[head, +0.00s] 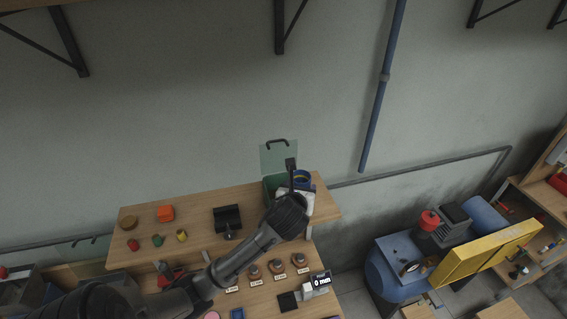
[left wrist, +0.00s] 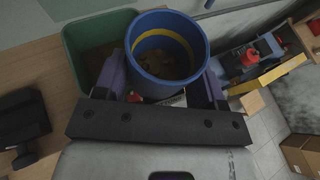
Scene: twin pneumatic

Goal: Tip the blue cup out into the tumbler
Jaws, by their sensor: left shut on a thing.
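The blue cup (left wrist: 168,84) has a yellow band inside and some brown bits at its bottom. It also shows in the head view (head: 303,176), looking roughly upright. My left gripper (head: 299,190) is shut on the cup, with a finger on each side of it in the left wrist view (left wrist: 165,88). A green open-topped box with a raised lid (head: 279,157), which looks like the tumbler, stands just left of the cup. Its rim and inner wall (left wrist: 75,55) show behind the cup in the left wrist view. My right gripper is out of view.
Labelled round parts lie on the lower bench. A blue compressor (head: 395,270) and a yellow panel (head: 487,253) stand at right.

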